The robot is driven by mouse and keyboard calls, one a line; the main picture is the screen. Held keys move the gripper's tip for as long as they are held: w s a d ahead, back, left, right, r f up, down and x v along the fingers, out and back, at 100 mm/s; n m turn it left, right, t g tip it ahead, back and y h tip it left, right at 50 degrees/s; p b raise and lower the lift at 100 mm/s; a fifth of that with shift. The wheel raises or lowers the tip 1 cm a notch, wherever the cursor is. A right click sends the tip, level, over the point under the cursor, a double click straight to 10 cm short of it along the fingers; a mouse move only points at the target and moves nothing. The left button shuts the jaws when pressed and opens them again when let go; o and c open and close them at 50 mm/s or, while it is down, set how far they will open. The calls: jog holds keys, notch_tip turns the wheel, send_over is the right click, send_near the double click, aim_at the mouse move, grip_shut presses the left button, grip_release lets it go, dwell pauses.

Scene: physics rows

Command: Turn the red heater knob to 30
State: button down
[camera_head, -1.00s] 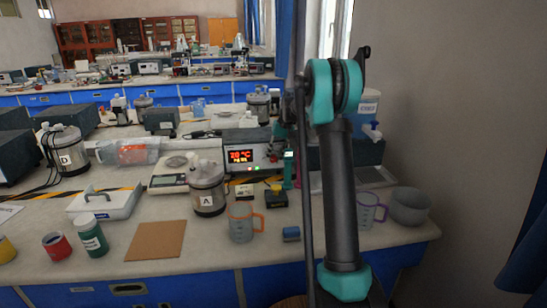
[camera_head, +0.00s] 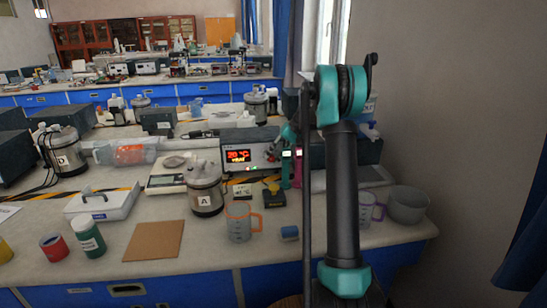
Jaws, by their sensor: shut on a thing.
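The heater (camera_head: 252,142) is a grey box at the back of the bench, with a red lit display (camera_head: 238,156) on its front. The display's digits are too small to read surely. My gripper (camera_head: 274,150) reaches from the right to the right part of the heater's front panel. It is shut on the red heater knob, which is mostly hidden behind the fingers. The knob's exact angle cannot be told.
A pot marked A (camera_head: 206,190) stands in front of the heater at left. A grey bowl (camera_head: 409,205) is at right.

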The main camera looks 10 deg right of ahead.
aim_at(274, 156)
jog(key=c, duration=1.2)
grip_release()
notch_tip(274, 156, up, 10)
